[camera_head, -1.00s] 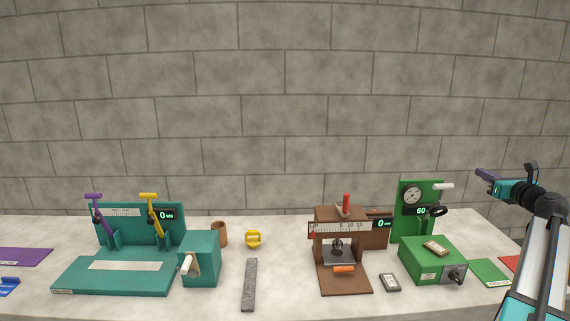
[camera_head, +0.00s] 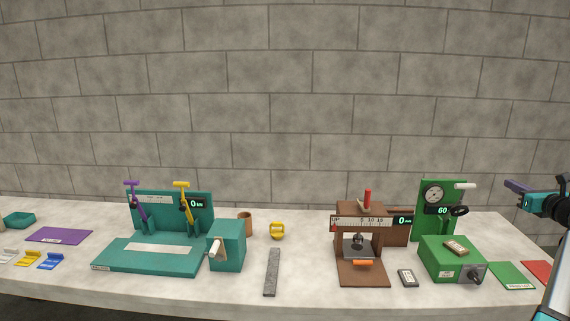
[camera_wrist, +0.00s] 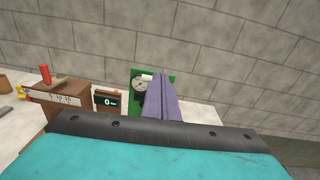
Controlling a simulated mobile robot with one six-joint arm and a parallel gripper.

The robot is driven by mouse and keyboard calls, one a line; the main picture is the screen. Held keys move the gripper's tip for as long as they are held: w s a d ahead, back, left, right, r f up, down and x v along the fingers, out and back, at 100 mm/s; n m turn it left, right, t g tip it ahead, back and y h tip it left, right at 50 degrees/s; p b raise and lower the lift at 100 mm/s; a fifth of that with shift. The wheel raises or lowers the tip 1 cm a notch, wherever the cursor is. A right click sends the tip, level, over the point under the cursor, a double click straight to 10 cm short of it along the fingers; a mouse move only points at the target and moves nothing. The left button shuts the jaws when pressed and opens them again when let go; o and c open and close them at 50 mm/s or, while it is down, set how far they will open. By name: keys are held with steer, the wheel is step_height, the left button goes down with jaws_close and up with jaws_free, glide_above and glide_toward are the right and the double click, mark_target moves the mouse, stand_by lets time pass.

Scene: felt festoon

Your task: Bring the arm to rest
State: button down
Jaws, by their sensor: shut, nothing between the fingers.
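My gripper (camera_head: 514,188) is at the right edge of the head view, raised above the bench and in front of the stone wall. Its purple fingers point left and are closed together with nothing between them. In the wrist view the fingers (camera_wrist: 160,98) lie side by side and partly cover the green machine with the round dial (camera_wrist: 139,84). That green machine (camera_head: 437,199) stands left of my gripper in the head view. My gripper touches nothing that I can see. Part of my arm is cut off by the picture's right edge.
A pale bench (camera_head: 312,279) holds a teal machine (camera_head: 148,256), a brown press (camera_head: 362,272), a green box (camera_head: 447,262), a grey bar (camera_head: 272,271), a brown cup (camera_head: 244,222) and a yellow object (camera_head: 277,231). Flat green (camera_head: 512,275) and red (camera_head: 538,270) mats lie at the right. The stone wall stands behind.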

steer(key=w+a+f+n+g+y, duration=0.1)
steer(key=w+a+f+n+g, duration=0.2)
steer(key=a+f, duration=0.45)
steer(key=w+a+f+n+y, duration=0.2)
steer(key=a+f+n, duration=0.2)
steer(key=a+f, duration=0.35)
steer(key=w+a+f+n+g+y, duration=0.1)
steer(key=w+a+f+n+g, duration=0.2)
steer(key=a+f, duration=0.45)
steer(key=s+a+f+n+g+y, duration=0.1)
steer(key=s+a+f+n+g, duration=0.2)
steer(key=a+f+n, duration=0.6)
steer(key=s+a+f+n+g, duration=0.2)
steer(key=s+a+f+n, duration=0.15)
steer(key=a+f, duration=0.95)
steer(key=s+a+f+n+g+h, duration=0.2)
steer(key=s+a+f+n+g, duration=0.1)
steer(key=s+a+f+n, duration=0.45)
steer(key=s+a+f+n+g+h, duration=0.1)
steer(key=s+a+f+n+g, duration=0.25)
steer(key=s+a+n, duration=0.5)
steer(key=s+f+m+g+b, duration=0.1)
steer(key=s+f+g+b, duration=0.4)
steer(key=s+f, duration=2.1)
steer(key=b, duration=0.3)
steer(key=shift+s+f, duration=0.2)
steer(key=shift+s, duration=0.05)
steer(key=shift+a, duration=0.1)
